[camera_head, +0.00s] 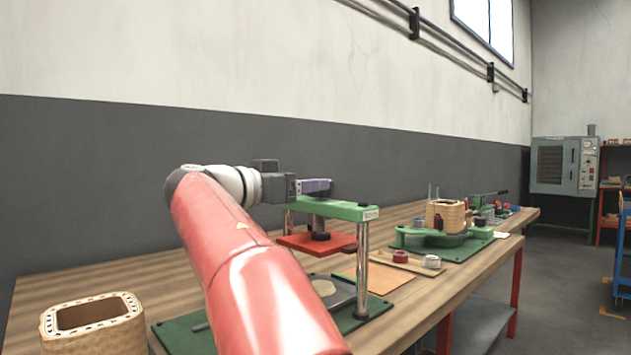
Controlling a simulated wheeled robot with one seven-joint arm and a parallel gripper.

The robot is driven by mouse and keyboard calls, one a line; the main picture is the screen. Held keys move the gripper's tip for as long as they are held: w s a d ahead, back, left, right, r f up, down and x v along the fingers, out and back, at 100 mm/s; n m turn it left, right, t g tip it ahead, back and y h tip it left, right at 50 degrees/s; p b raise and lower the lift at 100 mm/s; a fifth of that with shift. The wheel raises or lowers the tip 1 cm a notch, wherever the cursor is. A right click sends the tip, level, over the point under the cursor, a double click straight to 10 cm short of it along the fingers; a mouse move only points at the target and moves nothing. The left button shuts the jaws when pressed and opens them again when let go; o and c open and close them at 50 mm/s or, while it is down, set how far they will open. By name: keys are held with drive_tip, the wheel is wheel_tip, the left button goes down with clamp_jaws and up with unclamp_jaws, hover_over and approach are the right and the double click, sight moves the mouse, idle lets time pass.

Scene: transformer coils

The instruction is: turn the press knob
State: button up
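The press has a green top beam (352,212), chrome posts (362,270) and a red plate (296,240) hanging under the beam on a dark screw (320,225). Its green base lies on the bench, partly hidden behind my red arm. My gripper (318,186) is just above the beam, pointing right, with a purple-grey part at its end. I cannot make out a knob on top of the press; the gripper may cover it. The fingers are too small and overlapped to tell whether they are open, or touching anything.
A wooden coil former (92,325) stands at the bench's front left. Right of the press are an orange sheet (385,278), a wooden tray with small spools (432,262), and a green winding fixture (470,248) holding a wound coil (446,214). The wall stands behind the bench.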

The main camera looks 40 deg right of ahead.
drive_tip(key=d, duration=0.5)
drive_tip(key=shift+w+d+p, duration=0.2)
drive_tip(key=shift+w+p, duration=0.05)
drive_tip(key=shift+p, duration=0.1)
drive_tip(key=c, duration=1)
drive_tip(key=shift+f+t+b, duration=0.1)
drive_tip(key=shift+t+b, duration=0.2)
drive_tip(key=shift+b, duration=0.15)
